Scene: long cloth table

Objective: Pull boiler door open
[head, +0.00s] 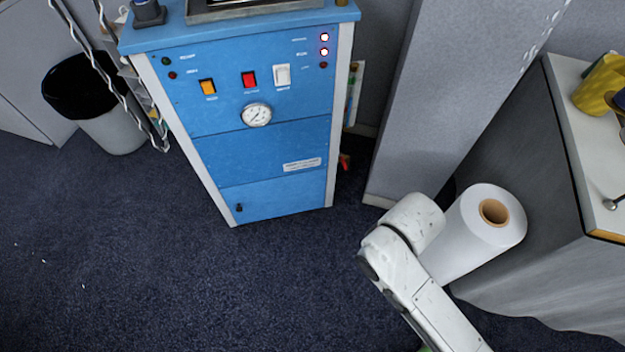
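The blue boiler (265,125) stands at the top centre of the head view, with light grey side edges, switches, small lights and a round gauge on its front. Its lowest front panel, the door (280,195), looks closed and flush with the panel above. A small dark knob or latch (239,207) sits near the door's lower left corner. My white arm reaches in from the bottom right, well apart from the boiler. My gripper is not visible in this view.
A white roll (470,235) with a brown core stands beside my arm. A cloth-covered table (540,190) is at the right, and a grey pillar (435,100) behind. A bin (110,125) stands at the left. Dark carpet (190,280) before the boiler is clear.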

